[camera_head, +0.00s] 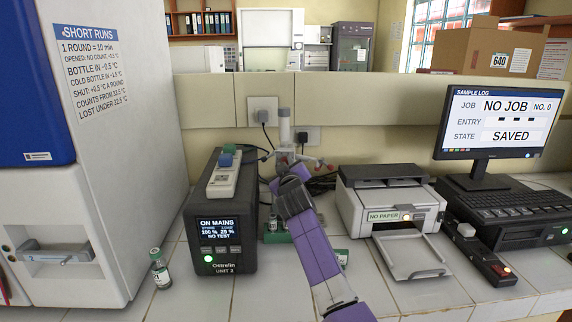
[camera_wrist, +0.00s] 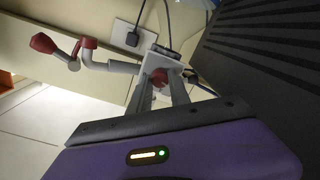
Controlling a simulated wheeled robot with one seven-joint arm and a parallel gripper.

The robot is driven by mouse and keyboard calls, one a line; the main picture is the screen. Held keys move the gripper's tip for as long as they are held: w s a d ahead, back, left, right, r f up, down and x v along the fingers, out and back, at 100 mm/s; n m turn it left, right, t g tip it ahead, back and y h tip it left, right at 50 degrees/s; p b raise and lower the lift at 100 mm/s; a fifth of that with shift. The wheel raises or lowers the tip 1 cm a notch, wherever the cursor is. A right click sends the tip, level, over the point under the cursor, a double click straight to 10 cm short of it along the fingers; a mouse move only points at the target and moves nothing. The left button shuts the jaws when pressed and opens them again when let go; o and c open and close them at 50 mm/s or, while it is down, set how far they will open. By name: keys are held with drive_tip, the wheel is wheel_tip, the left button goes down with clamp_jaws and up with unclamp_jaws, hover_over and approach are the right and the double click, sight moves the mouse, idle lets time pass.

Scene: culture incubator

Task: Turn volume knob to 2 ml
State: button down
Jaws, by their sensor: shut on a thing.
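The volume knob (camera_wrist: 160,76) appears as a small red round part on a white device (camera_wrist: 167,58) in the wrist view. My gripper (camera_wrist: 160,88) has its two grey fingers on either side of this red part and is shut on it. The device has a grey bent tube (camera_wrist: 118,66) with red ends. In the head view a pale upright device (camera_head: 284,127) with red-tipped parts stands against the back wall, behind my purple arm. My gripper there is mostly hidden by my own wrist. No volume marking is legible.
A black power unit (camera_head: 222,225) with a remote-like white block on top stands left of my arm. A printer (camera_head: 390,195) stands to the right. A small vial (camera_head: 159,270) is near the white incubator (camera_head: 95,150). Green-labelled items lie beneath my arm.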

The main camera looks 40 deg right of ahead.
drive_tip(key=shift+n, duration=0.3)
drive_tip(key=c, duration=1.2)
unclamp_jaws()
drive_tip(key=v, duration=0.7)
drive_tip(key=shift+s+a, duration=0.25)
drive_tip(key=shift+s, duration=0.1)
